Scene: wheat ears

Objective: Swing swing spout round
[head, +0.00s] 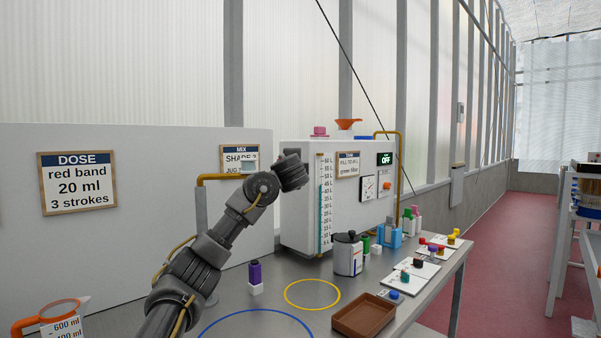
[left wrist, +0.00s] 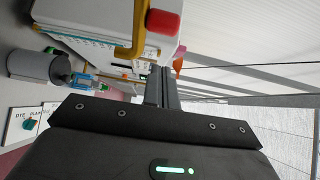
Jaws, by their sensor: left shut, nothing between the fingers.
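The swing spout (head: 214,177) is a brass-yellow pipe that runs right from the top of a grey post (head: 201,207). Its far part goes behind my left arm in the head view. In the left wrist view a yellow pipe (left wrist: 135,30), probably the same spout, bends down near its end, with a red knob (left wrist: 163,22) at its upper side. My left gripper (head: 293,170) is at the spout's height, to its right in the picture. Its fingers (left wrist: 161,88) are shut and empty. I cannot tell whether they touch the spout; a gap seems to show.
A white tank (head: 310,225) with a scale stands behind. The bench holds a dark-lidded canister (head: 347,258), a purple-topped bottle (head: 255,275), a brown tray (head: 364,316), and yellow (head: 312,308) and blue (head: 255,310) rings. An orange-handled measuring jug (head: 62,320) is at lower left.

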